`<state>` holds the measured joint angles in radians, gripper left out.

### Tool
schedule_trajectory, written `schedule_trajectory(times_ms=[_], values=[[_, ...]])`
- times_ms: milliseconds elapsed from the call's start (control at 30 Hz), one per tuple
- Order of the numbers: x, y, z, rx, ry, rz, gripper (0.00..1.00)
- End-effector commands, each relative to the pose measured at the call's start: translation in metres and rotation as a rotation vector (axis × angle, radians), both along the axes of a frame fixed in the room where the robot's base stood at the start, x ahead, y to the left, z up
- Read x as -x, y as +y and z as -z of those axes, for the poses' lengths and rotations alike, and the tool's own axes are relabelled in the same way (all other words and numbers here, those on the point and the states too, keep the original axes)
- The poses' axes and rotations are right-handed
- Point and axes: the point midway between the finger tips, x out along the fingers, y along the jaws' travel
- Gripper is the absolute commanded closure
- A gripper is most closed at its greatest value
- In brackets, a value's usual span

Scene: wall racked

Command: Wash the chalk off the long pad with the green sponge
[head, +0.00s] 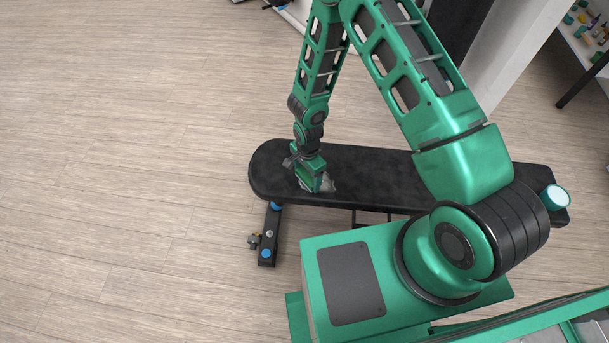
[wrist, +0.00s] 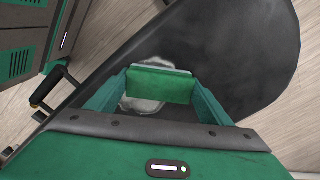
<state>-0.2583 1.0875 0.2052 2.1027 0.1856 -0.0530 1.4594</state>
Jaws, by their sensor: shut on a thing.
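The long pad is a black bench top (head: 380,172) with a rounded left end in the head view. It also fills much of the wrist view (wrist: 245,50). My gripper (head: 315,183) is over the pad's left part, pointing down. In the wrist view my gripper (wrist: 161,88) is shut on the green sponge (wrist: 160,84), which sits between its two green fingers and has a pale edge. A whitish chalk patch (wrist: 142,104) shows on the pad under and around the sponge; it shows as a grey smudge beside my gripper in the head view (head: 329,185). Whether the sponge touches the pad is unclear.
A round white-topped teal container (head: 556,196) is at the pad's right end. A bench foot with blue caps (head: 267,240) sticks out in front. A table with small bottles (head: 590,35) stands at the top right, beyond a pale pillar (head: 512,60). The floor on the left is clear.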

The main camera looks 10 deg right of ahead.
Motion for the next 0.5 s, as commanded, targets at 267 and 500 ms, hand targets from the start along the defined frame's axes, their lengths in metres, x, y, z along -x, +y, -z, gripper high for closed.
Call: schedule_trajectory(times_ms=[267, 500], values=[[0.004, -0.014, 0.002, 0.007, 0.002, 0.002, 0.48], [0.005, -0.016, 0.003, 0.010, 0.004, 0.002, 0.48]])
